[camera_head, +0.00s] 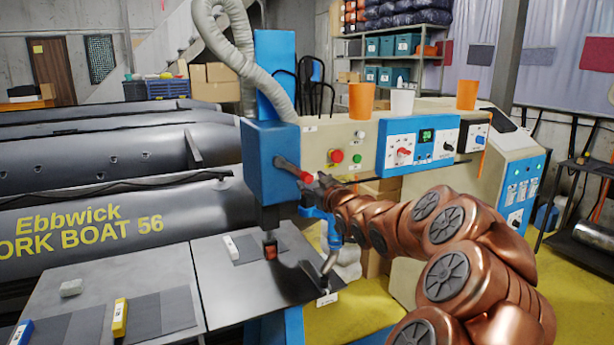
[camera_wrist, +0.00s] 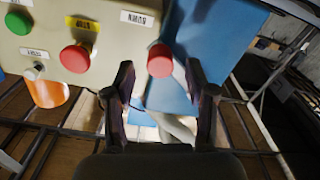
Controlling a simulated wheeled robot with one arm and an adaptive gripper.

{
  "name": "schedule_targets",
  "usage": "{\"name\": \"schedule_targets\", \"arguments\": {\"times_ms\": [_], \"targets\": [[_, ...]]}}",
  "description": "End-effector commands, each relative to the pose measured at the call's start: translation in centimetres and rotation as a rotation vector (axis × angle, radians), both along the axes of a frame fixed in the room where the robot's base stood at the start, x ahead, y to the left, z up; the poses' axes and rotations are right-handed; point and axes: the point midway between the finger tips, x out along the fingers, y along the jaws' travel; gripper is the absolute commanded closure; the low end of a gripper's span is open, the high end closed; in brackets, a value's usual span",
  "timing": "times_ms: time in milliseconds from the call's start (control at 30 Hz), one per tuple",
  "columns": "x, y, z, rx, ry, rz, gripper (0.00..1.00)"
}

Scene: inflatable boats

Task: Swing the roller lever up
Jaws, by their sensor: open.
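The roller lever (camera_head: 288,168) sticks out from the side of the blue machine head as a short dark red bar with a red knob (camera_head: 305,177). In the wrist view a round red knob (camera_wrist: 160,60), seen end-on, lies just beyond my fingertips and between their lines. My gripper (camera_head: 322,185) is open beside the lever's knob. In the wrist view my gripper (camera_wrist: 165,88) shows its two dark fingers apart, with nothing held. The lever's shaft is hidden behind the knob there. I cannot tell whether a finger touches the knob.
The beige control panel (camera_head: 320,140) with a red button (camera_head: 337,156) and a green button (camera_head: 356,159) is close to my gripper. The blue machine head (camera_head: 262,165) stands left of it, above a grey worktable (camera_head: 220,290). Dark inflatable boats (camera_head: 110,220) lie at left.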

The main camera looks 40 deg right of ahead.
Motion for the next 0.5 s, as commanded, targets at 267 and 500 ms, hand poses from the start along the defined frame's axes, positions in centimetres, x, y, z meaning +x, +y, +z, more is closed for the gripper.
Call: {"name": "schedule_targets", "arguments": {"times_ms": [267,500], "targets": [[2.8,-1.0,0.1,0.0,0.0,0.0,0.44],[3.6,-1.2,0.1,0.0,0.0,0.001,0.44]]}}
